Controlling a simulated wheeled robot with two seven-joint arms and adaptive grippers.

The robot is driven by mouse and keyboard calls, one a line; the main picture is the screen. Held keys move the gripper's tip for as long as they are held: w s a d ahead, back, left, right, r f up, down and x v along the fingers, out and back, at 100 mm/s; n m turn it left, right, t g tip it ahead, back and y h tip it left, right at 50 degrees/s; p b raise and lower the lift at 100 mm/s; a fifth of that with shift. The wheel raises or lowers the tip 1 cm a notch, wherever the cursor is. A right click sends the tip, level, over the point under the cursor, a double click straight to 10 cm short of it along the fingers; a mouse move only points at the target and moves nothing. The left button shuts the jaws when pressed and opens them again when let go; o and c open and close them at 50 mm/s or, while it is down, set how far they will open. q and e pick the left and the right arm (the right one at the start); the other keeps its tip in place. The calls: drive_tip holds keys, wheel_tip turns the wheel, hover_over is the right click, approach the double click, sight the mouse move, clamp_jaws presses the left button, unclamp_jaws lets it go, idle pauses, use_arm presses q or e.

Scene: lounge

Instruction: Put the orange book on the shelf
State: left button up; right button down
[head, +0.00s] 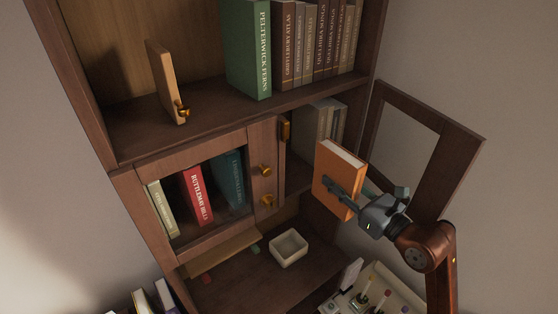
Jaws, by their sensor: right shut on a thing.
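The orange book (336,185) is held upright and slightly tilted by my right gripper (342,190), which is shut on it. The book is in front of the open right compartment of the wooden shelf (210,124). Its white page edges face up. Several grey books (322,122) stand inside that compartment, behind the orange book. I cannot tell whether the orange book touches the shelf. My left gripper is not in view.
An open glass-paned door (456,162) stands to the right, close to my right arm. A closed glass door (157,202) covers several books on the left. A green book (247,50) stands above. A white bowl (289,249) sits on the lower board.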

sight(344, 157)
drive_tip(key=r, duration=0.7)
drive_tip(key=shift+s+d+r+p, duration=0.3)
drive_tip(key=shift+r+p, duration=0.1)
drive_tip(key=shift+w+a+r, duration=0.1)
drive_tip(key=shift+w+r, duration=0.1)
drive_tip(key=p+x, duration=0.6)
drive_tip(key=x, duration=1.3)
wheel_tip(344, 157, down, 7)
drive_tip(key=shift+w+a+f+p, duration=0.1)
drive_tip(key=shift+w+p, duration=0.05)
drive_tip(key=shift+p, duration=0.65)
drive_tip(key=c, duration=1.6)
unclamp_jaws()
drive_tip(key=shift+f, duration=0.1)
